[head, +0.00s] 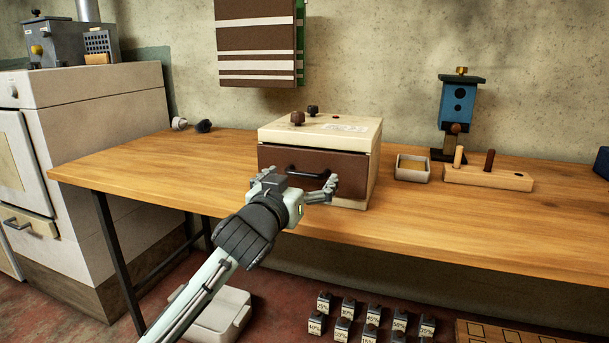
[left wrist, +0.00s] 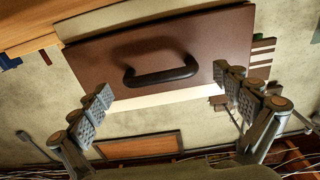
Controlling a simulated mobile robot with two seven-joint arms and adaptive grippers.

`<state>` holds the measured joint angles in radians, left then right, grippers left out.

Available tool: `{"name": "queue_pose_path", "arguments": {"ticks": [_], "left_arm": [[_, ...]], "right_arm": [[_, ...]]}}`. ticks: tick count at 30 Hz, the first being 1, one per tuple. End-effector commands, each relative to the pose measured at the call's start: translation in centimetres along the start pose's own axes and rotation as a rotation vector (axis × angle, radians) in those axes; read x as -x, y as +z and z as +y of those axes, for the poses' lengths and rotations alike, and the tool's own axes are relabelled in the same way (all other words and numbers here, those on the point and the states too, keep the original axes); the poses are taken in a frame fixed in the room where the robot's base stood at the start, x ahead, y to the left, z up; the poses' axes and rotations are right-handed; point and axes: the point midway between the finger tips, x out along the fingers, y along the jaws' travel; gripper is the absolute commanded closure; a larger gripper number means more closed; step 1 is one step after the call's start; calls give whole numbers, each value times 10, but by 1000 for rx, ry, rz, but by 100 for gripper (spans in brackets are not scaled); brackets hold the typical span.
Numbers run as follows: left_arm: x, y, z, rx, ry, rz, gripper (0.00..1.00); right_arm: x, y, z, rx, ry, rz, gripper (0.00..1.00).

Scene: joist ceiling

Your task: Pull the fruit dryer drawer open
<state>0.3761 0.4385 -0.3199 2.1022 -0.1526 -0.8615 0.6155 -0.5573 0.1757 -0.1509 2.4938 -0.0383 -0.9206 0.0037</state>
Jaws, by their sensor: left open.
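The fruit dryer (head: 350,133) is a cream box with a brown drawer front (head: 340,166), standing on the wooden table. The drawer looks shut. Its dark bar handle (head: 305,172) is partly behind my left gripper (head: 297,184) in the head view. My left gripper is open and in front of the drawer, its two fingers spread wide. In the left wrist view the whole handle (left wrist: 160,75) shows between and beyond the open fingertips (left wrist: 163,86), with nothing gripped. The drawer front (left wrist: 190,38) fills the middle of that view. My right gripper is not in view.
A white stove (head: 95,130) is at left. Several small labelled blocks lie below the table.

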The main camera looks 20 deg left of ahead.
Motion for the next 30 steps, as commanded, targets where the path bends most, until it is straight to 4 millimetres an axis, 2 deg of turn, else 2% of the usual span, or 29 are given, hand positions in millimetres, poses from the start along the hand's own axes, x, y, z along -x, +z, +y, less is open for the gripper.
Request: {"name": "queue_pose_path", "arguments": {"ticks": [4,12,30], "left_arm": [[-11,0,0,0,1,-1,0],[-13,1,0,0,1,-1,0],[-12,1,0,0,1,-1,72]], "right_arm": [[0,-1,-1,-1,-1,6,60],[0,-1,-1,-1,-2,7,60],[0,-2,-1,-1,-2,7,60]]}}
